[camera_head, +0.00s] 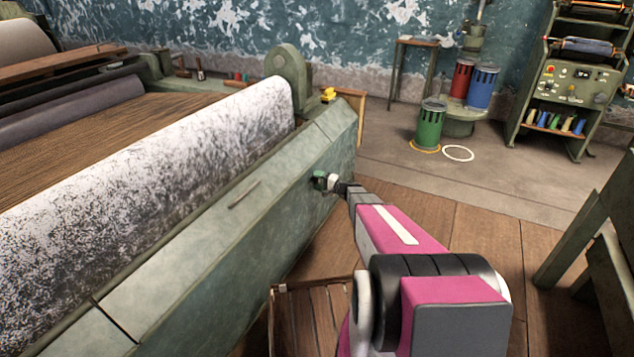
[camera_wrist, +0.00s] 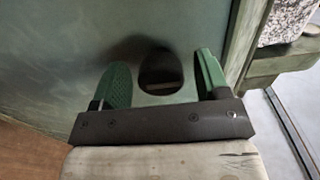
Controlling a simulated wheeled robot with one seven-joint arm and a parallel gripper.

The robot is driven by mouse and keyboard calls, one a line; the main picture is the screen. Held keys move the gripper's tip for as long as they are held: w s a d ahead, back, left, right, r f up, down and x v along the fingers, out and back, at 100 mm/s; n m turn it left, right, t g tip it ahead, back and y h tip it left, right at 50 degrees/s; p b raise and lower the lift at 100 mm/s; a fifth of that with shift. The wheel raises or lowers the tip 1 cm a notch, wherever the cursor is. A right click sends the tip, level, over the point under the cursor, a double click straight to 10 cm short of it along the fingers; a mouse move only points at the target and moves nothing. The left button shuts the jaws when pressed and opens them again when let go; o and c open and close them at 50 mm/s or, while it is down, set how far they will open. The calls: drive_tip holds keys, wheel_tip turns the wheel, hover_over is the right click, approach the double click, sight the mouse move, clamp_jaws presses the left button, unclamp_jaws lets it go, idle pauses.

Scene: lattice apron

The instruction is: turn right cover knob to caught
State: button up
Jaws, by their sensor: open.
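The right cover knob (camera_wrist: 160,68) is a dark oval piece on the green cover panel (camera_wrist: 60,55), seen in the wrist view between my two green fingers. My gripper (camera_wrist: 162,82) is open around it, with one finger on each side. A gap shows between the knob and each finger, so I see no contact. In the head view my gripper (camera_head: 322,181) is at the right end of the sloping green cover (camera_head: 230,240); there the fingers hide most of the knob. Its exact turn is hard to tell.
A thick white-speckled roll (camera_head: 170,150) lies above the cover, and a slim bar handle (camera_head: 244,194) is on its face. A wooden slatted piece (camera_head: 305,315) is low beside my arm. A green frame (camera_head: 580,240) stands at the right. Floor between is clear.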

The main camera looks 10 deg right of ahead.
drive_tip(key=v, duration=1)
drive_tip(key=shift+s, duration=0.15)
drive_tip(key=s+a+r+n+g+h, duration=0.2)
drive_tip(key=s+a+g, duration=0.25)
drive_tip(key=s, duration=0.35)
drive_tip(key=s+a+r+n+g+h, duration=0.2)
drive_tip(key=s+a+n+g, duration=0.15)
drive_tip(key=s+a, duration=0.3)
drive_tip(key=s+d+r+n+g+h, duration=0.1)
drive_tip(key=s+r+h, duration=0.2)
drive_tip(key=s+h, duration=0.2)
drive_tip(key=s+d+r+n+g+h, duration=0.1)
drive_tip(key=s+r+h, duration=0.3)
drive_tip(key=s, duration=0.7)
drive_tip(key=shift+s+d+g+h, duration=0.15)
drive_tip(key=shift+d+g+h, duration=0.2)
drive_tip(key=shift+h, duration=0.45)
